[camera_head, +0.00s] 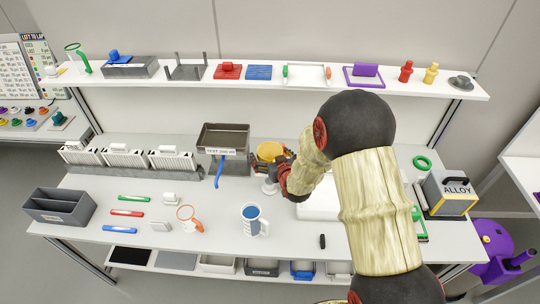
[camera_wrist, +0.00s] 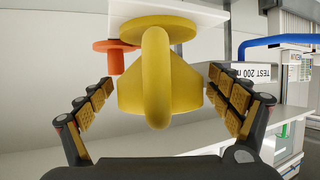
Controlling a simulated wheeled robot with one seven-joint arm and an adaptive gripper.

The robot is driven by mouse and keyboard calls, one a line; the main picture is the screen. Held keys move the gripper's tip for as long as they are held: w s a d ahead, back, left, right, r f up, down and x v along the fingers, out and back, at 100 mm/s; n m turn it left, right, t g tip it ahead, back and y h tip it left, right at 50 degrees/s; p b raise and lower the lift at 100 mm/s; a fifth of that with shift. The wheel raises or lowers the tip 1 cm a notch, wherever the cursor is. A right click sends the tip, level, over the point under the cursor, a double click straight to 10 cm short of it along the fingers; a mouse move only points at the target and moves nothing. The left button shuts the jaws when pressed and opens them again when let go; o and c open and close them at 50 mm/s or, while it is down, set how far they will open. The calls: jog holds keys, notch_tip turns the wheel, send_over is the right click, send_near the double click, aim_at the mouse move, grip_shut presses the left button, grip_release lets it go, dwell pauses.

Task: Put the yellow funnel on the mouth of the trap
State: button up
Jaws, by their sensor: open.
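The yellow funnel (camera_head: 270,151) is at the middle back of the table, by my gripper (camera_head: 281,172). In the wrist view the funnel (camera_wrist: 186,82) fills the space between the two open fingers of my gripper (camera_wrist: 160,85), with its ring-shaped handle toward the camera. A gap shows between it and each finger. A white piece (camera_wrist: 180,14) adjoins its broad rim. I cannot tell for certain which thing is the trap. A bent blue pipe (camera_head: 219,172) hangs at the front of a dark, labelled bin; it also shows in the wrist view (camera_wrist: 275,41).
The dark bin (camera_head: 224,133) stands just left of the funnel. An orange flanged piece (camera_wrist: 116,48) is close behind the funnel in the wrist view. A loaded shelf (camera_head: 200,82) runs above. My arm hides the table's right-centre.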

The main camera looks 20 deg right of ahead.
jog(key=shift+r, duration=0.1)
jog(key=shift+s+r, duration=0.15)
jog(key=shift+s, duration=0.05)
jog(key=s+d+r+g+h+p, duration=0.15)
jog(key=s+r+g, duration=0.25)
jog(key=s+r, duration=1.4)
jog(key=s+r+g, duration=0.2)
jog(key=s+r, duration=0.1)
jog(key=s, duration=0.8)
jog(key=s+a+r+m+g, duration=0.1)
jog(key=s+r, duration=0.2)
jog(key=s, duration=0.8)
jog(key=shift+s+a+r+g, duration=0.15)
jog(key=shift+s+a+g, duration=0.1)
jog(key=shift+g, duration=0.15)
